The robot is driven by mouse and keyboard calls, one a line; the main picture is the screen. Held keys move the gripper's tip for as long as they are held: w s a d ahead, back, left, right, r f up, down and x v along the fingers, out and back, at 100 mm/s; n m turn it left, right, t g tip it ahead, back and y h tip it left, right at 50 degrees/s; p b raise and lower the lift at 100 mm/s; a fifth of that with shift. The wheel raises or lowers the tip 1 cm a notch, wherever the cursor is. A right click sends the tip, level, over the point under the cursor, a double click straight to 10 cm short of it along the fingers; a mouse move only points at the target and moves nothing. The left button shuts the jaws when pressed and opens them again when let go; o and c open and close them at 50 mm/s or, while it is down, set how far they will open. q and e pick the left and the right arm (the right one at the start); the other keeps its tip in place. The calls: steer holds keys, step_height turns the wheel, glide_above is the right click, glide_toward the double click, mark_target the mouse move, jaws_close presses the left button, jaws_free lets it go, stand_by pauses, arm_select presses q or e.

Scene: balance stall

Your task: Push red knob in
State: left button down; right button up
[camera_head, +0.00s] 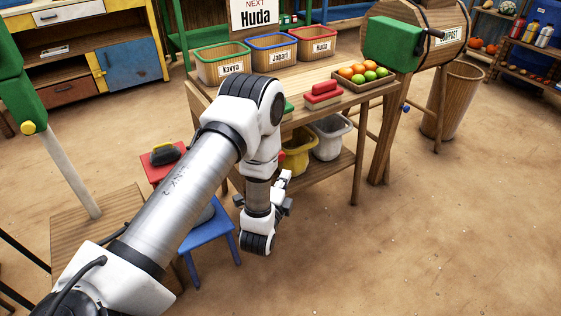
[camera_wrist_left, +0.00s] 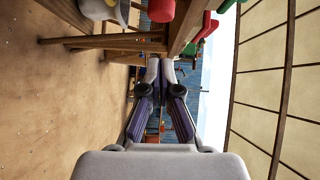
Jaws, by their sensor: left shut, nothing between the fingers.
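A red knob (camera_wrist_left: 161,10) shows at the top of the left wrist view, by the wooden table's edge, as a short round cylinder. In the head view a small red patch (camera_head: 281,158) shows just under the table front, beside my wrist; it may be the same knob, mostly hidden by my arm. My left gripper (camera_head: 284,184) is low in front of the table, partly hidden by its own wrist. In the left wrist view its fingers (camera_wrist_left: 160,72) are shut and empty, apart from the knob.
The table (camera_head: 300,80) carries labelled baskets (camera_head: 223,66), red blocks (camera_head: 323,91) and a fruit tray (camera_head: 365,81). A yellow bin (camera_head: 298,155) and a white bin (camera_head: 330,143) stand on its lower shelf. A blue stool (camera_head: 213,226) is left of my gripper.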

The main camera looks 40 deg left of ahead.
mark_target(284, 156)
arm_select(q)
steer(key=w+a, duration=0.4)
steer(key=shift+w+a+f, duration=0.1)
steer(key=shift+a+f, duration=0.05)
steer(key=a, duration=0.1)
steer(key=w+a+p, duration=0.1)
steer(key=a, duration=0.1)
steer(key=shift+w+a+r, duration=0.1)
steer(key=shift+w+r, duration=0.05)
steer(key=shift+r, duration=0.05)
stand_by(0.4)
